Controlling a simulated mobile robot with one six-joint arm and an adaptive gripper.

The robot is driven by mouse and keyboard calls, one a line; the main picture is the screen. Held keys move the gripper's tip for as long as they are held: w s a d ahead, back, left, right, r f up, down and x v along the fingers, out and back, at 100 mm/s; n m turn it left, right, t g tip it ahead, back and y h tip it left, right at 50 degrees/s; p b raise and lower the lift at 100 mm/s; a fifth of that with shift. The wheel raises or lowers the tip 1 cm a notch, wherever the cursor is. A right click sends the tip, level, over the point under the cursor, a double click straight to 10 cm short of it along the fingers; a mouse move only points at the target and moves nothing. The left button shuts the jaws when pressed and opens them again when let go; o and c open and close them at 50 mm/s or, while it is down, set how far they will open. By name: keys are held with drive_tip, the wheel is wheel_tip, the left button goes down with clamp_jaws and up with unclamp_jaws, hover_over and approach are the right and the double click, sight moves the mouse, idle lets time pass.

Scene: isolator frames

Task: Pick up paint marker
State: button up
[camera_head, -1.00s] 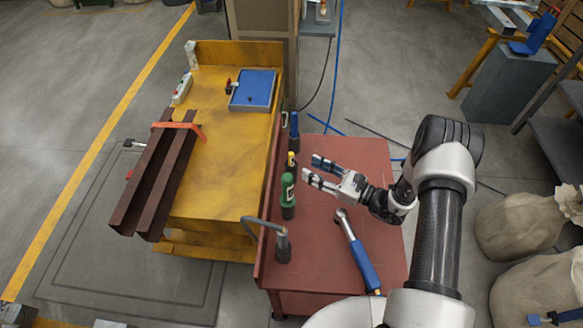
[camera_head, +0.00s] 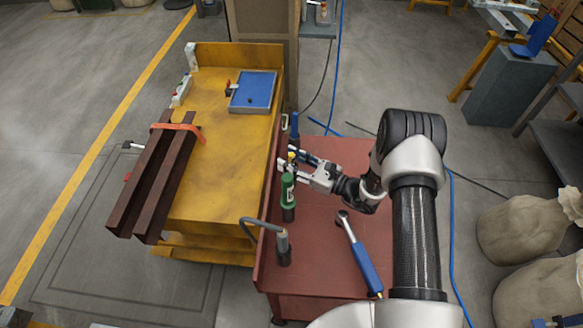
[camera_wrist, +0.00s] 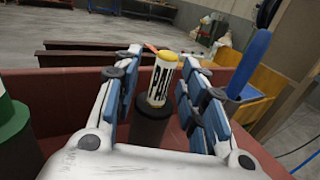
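The paint marker (camera_wrist: 162,84) is white with black lettering and a yellow top. It stands upright in a dark round holder (camera_wrist: 151,126) in the wrist view. In the head view only a small yellow bit of the marker (camera_head: 292,156) shows, mostly hidden by my gripper and the green item. My gripper (camera_head: 291,159) is level and open at the left side of the red bench. In the wrist view its blue-padded fingers (camera_wrist: 166,75) stand on either side of the marker, with gaps showing.
A green-topped item (camera_head: 288,190) stands close in front of the marker. A blue-handled tool (camera_head: 294,126) stands behind it. A torque wrench (camera_head: 358,250) lies on the red bench (camera_head: 322,262). A lamp-like tool (camera_head: 283,247) stands near the front. A yellow cart (camera_head: 222,150) adjoins on the left.

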drive_tip(key=c, duration=0.5)
wheel_tip(320, 180, up, 20)
drive_tip(key=p, duration=0.5)
